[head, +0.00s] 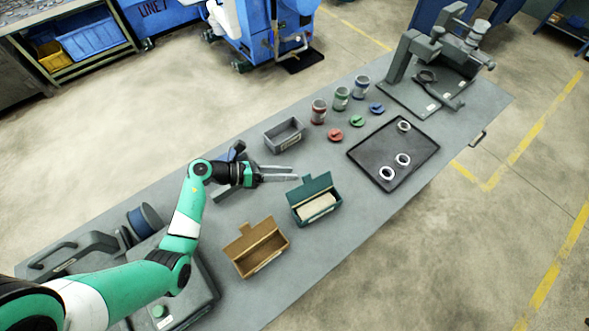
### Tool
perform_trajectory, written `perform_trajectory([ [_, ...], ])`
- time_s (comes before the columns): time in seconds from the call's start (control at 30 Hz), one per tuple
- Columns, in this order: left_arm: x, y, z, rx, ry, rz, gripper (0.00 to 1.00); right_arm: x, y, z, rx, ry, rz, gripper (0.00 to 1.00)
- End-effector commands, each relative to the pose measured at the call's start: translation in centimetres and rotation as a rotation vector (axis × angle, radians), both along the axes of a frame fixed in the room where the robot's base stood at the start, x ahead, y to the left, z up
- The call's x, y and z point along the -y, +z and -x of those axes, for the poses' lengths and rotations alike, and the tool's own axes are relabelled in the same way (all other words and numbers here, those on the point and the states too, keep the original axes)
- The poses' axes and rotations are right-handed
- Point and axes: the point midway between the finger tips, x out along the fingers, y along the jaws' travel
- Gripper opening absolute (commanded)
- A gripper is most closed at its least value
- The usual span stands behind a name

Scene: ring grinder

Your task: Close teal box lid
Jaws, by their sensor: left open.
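The teal box (316,212) stands on the grey table, right of the middle of the view. Its lid (310,187) stands raised along the back edge, so the box is open. A pale block-like content (316,206) shows inside. My left gripper (296,173) reaches in from the left, just behind and to the left of the raised lid. Its two fingers are apart with nothing between them. Whether a fingertip touches the lid cannot be told. My right gripper is not in view.
A brown open box (258,252) stands in front and left of the teal box. A grey bin (284,136) sits behind my left gripper. A black tray (370,163) with rings lies to the right.

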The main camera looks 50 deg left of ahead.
Motion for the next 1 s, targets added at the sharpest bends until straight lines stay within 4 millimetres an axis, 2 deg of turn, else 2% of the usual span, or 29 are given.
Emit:
perform_trajectory([
  [0.03,-1.5,-4.0,1.6,-0.024,0.057,0.028,0.45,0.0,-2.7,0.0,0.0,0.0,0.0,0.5],
  [0.1,-2.9,-5.2,2.6,-0.034,0.104,0.041,0.45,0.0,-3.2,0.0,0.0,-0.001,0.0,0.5],
  [0.2,-3.9,-5.0,3.0,-0.031,0.128,0.041,0.45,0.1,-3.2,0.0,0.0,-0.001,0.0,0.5],
  [0.37,-3.7,-4.9,2.5,-0.03,0.127,0.04,0.45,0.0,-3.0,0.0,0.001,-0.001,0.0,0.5],
  [0.53,-2.6,-5.8,0.3,-0.03,0.122,0.04,0.45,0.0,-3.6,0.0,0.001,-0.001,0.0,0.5],
  [0.8,-0.3,-7.7,-4.9,-0.028,0.122,0.039,0.45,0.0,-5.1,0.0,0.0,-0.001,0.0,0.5],
  [1.0,0.5,-8.3,-7.0,-0.029,0.125,0.04,0.45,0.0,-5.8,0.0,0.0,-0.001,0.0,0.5],
])
